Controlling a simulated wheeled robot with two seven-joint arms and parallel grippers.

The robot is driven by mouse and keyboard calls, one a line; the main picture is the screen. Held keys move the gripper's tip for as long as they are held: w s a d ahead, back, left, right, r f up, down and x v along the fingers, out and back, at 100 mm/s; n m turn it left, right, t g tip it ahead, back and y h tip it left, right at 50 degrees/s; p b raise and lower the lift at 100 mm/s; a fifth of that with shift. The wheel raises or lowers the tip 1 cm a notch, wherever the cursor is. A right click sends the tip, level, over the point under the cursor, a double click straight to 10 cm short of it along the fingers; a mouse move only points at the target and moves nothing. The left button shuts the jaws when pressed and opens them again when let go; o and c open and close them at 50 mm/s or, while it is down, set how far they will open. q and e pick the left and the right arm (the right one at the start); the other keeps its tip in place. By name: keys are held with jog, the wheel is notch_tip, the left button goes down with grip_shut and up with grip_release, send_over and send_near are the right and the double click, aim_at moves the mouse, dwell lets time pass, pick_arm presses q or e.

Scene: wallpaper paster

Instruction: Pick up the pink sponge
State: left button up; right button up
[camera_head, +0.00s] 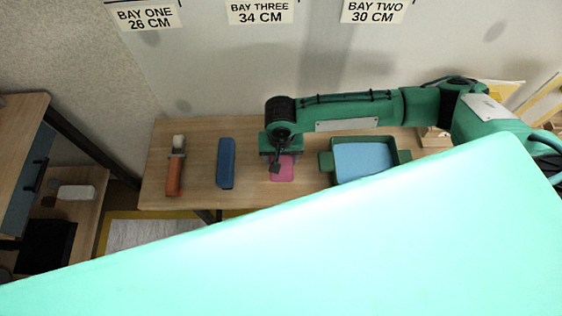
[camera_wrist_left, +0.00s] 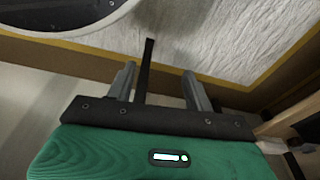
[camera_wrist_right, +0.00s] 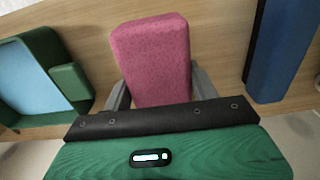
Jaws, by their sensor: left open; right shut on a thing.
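The pink sponge (camera_head: 286,174) is on the wooden table, between the blue block and the green tray, partly hidden by my right gripper (camera_head: 278,165). In the right wrist view the sponge (camera_wrist_right: 153,60) sits between the fingers of my right gripper (camera_wrist_right: 158,92), which is shut on it. I cannot tell whether the sponge touches the table. My left gripper (camera_wrist_left: 160,82) is open and empty in the left wrist view, with a pale textured sheet beyond it.
A blue block (camera_head: 226,163) and an orange-handled brush (camera_head: 175,168) lie left of the sponge on the table (camera_head: 200,185). A green tray (camera_head: 405,156) with a light blue inside stands right. A large pale green surface covers the lower head view.

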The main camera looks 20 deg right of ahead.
pick_arm(q)
jog(key=s+f, duration=0.1)
jog(key=f+p, duration=0.1)
jog(key=f, duration=0.1)
jog(key=s+a+f, duration=0.1)
jog(key=shift+s+f, duration=0.2)
jog(key=shift+s, duration=0.1)
pick_arm(e)
notch_tip(320, 180, up, 14)
jog(key=shift+r, duration=0.2)
jog(key=o, duration=0.4)
jog(key=c, duration=0.4)
